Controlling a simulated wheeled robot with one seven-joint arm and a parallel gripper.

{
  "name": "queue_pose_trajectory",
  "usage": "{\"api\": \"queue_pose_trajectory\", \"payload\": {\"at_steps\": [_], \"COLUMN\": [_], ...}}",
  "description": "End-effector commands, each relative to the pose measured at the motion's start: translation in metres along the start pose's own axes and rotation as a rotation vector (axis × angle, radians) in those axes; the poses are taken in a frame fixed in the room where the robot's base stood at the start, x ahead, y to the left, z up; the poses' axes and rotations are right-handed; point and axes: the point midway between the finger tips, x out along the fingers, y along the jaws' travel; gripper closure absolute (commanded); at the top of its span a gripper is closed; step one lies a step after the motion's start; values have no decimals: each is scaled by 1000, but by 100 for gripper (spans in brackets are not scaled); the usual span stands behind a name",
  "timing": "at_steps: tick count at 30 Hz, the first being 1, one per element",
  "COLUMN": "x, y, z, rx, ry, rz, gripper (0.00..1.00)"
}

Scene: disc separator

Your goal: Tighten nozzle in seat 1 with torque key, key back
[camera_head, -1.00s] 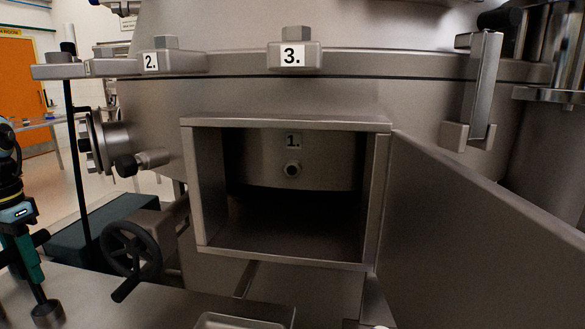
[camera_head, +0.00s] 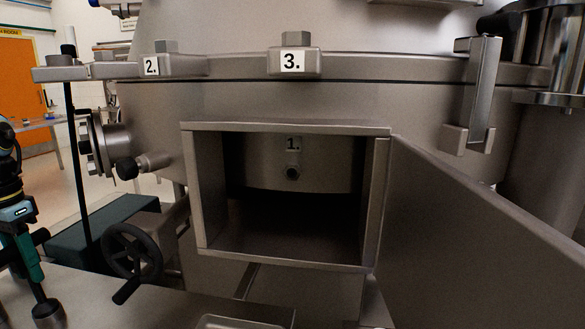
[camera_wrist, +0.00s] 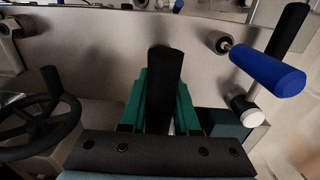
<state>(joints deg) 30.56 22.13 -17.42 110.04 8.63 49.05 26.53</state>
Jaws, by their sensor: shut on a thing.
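In the head view my gripper (camera_head: 28,262) is at the far left edge, well away from the hatch.
The hatch door (camera_head: 470,230) stands open to the right. A black handwheel (camera_head: 132,252) is left of the hatch. Clamps marked 2 (camera_head: 150,66) and 3 (camera_head: 293,61) sit on the rim above. A blue handle (camera_wrist: 267,68) sticks out right of the jaws in the wrist view.

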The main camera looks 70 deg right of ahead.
Motion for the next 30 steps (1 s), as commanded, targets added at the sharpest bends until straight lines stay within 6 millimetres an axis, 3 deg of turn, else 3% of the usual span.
{"api": "queue_pose_trajectory", "payload": {"at_steps": [16,30], "x": [-21,-66], "y": [0,0], "z": [0,0], "rx": [1,1], "ry": [0,0], "rz": [1,0], "gripper": [100,100]}}
